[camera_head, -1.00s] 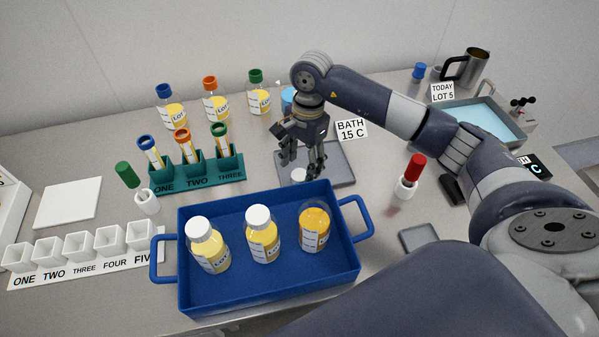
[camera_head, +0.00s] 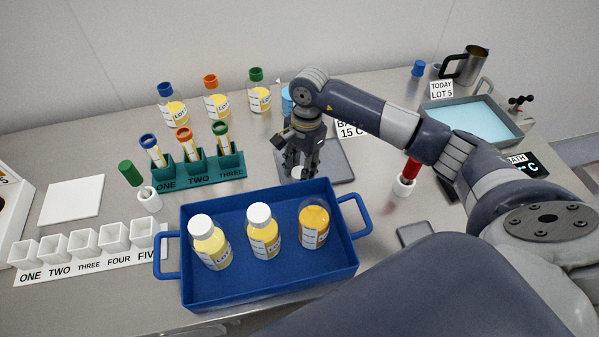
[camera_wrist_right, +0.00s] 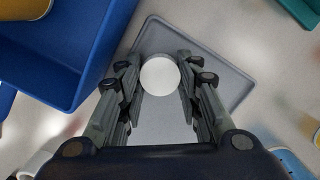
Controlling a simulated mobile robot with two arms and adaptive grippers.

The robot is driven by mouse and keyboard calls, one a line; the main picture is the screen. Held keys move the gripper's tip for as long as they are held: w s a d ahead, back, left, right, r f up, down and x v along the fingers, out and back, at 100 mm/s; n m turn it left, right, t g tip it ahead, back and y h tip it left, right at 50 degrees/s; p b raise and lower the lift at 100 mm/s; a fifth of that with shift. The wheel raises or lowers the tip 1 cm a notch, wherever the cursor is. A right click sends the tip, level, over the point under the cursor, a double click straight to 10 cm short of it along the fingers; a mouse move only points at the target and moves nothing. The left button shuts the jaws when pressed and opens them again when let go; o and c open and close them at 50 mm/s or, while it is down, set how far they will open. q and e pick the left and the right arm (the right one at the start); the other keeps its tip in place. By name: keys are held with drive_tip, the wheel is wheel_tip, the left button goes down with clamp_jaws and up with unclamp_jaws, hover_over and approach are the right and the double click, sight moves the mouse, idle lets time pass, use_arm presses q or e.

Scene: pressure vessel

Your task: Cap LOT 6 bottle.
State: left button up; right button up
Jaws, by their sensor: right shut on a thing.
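My right gripper (camera_head: 299,172) is shut on a round white cap (camera_wrist_right: 160,75) over the grey mat behind the blue tray. The cap also shows small between the fingertips in the head view (camera_head: 298,173). The fingers stand on either side of it in the right wrist view (camera_wrist_right: 160,80). In the blue tray (camera_head: 270,291) stand three bottles with yellow contents. The left bottle (camera_head: 212,249) and the middle bottle (camera_head: 264,238) have white caps. The right bottle (camera_head: 313,228) has an open top; its label cannot be read. My left gripper is not in view.
The grey mat (camera_head: 338,168) lies under the gripper. A green rack (camera_head: 205,178) with capped tubes stands left of it. Several bottles stand behind the rack. A red-topped marker in a white holder (camera_head: 403,186) stands right of the tray. White cups stand at left.

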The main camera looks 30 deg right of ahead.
wheel_tip(320, 180, up, 10)
drive_tip(key=b, duration=0.3)
idle(0.3)
drive_tip(key=shift+s, duration=0.1)
